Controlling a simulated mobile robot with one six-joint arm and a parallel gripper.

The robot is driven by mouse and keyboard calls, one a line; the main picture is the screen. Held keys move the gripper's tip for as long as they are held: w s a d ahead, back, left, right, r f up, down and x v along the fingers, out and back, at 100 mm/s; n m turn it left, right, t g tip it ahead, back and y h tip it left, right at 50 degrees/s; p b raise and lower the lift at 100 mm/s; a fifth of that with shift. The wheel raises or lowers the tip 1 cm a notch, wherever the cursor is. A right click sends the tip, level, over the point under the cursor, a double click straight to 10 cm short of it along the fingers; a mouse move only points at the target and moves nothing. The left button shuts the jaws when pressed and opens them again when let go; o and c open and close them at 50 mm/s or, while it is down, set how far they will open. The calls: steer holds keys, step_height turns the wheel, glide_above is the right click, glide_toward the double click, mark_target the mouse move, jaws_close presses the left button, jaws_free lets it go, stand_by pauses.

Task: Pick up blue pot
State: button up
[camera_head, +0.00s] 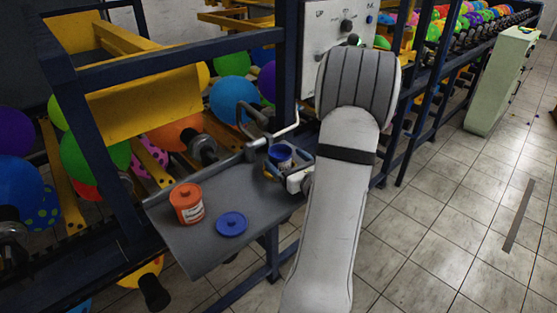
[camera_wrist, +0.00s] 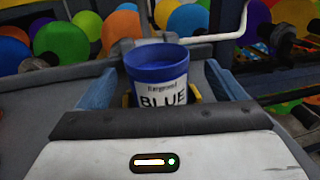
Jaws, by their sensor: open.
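The blue pot (camera_head: 280,156) stands open on the grey shelf at the machine. In the wrist view the blue pot (camera_wrist: 158,75) is upright, with a blue rim and a white label reading "BLUE". My gripper (camera_head: 283,172) is at the pot, low on its near side. In the wrist view my gripper (camera_wrist: 160,98) is open, with one finger at the left and one at the right of the pot. The pot's lower part is hidden by my gripper body, so I cannot tell whether the fingers touch it.
An orange-red pot (camera_head: 187,203) and a blue lid (camera_head: 232,223) sit on the grey shelf (camera_head: 200,248) to the left. A bent metal bar (camera_head: 285,128) and rollers are behind the blue pot. A dark blue frame post (camera_head: 286,60) stands behind.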

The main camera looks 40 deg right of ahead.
mark_target(280, 155)
steer(key=w, duration=0.3)
steer(key=shift+w+p, duration=0.15)
steer(key=shift+p, duration=0.15)
steer(key=c, duration=1.2)
